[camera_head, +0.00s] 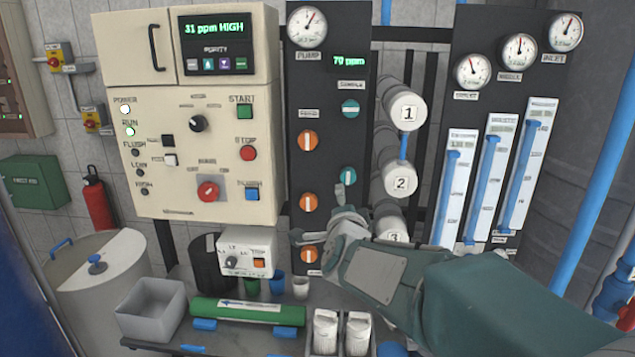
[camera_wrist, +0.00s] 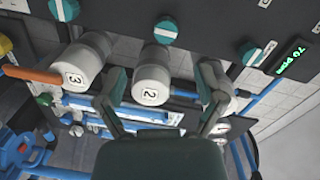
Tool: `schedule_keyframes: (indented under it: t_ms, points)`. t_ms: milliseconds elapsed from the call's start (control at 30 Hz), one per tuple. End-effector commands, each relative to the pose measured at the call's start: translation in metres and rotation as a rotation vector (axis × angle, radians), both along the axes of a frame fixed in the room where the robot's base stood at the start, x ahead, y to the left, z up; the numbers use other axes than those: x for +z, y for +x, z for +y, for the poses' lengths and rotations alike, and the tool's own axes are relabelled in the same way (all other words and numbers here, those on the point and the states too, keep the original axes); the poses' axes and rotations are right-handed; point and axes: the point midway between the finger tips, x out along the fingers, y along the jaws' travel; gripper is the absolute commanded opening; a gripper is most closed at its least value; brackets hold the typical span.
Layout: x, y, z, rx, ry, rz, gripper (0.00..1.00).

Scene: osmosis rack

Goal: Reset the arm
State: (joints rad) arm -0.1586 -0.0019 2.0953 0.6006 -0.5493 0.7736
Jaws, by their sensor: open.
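My gripper (camera_head: 318,213) is in front of the black valve panel (camera_head: 326,90), with my arm reaching in from the lower right. Its fingers are spread with nothing between them. One finger points up near the lower teal valve (camera_head: 348,177); the other points left toward the orange valves. I cannot tell whether it touches the panel. In the wrist view, the open gripper (camera_wrist: 162,78) has its fingers on either side of the white cylinder marked 2 (camera_wrist: 152,78), which lies beyond them.
White cylinders 1 (camera_head: 404,108), 2 (camera_head: 398,178) and 3 (camera_head: 389,216) stand beside the panel. The beige control box (camera_head: 165,110) is at left, blue-tube flowmeters (camera_head: 490,180) at right. A shelf below holds a green cylinder (camera_head: 245,312), a grey bin (camera_head: 152,312) and cups.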

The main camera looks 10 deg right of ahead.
Motion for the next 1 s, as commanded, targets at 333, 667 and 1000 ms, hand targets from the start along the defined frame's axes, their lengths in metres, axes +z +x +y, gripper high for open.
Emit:
schedule_keyframes:
  t_ms: [333, 667, 1000]
  points:
    - [-0.015, -0.084, 0.012, 0.286, -0.362, 0.295, 0.87]
    - [-0.056, -0.189, 0.003, 0.548, -0.729, 0.594, 0.87]
    - [-0.102, -0.3, -0.025, 0.786, -1.029, 0.9, 0.87]
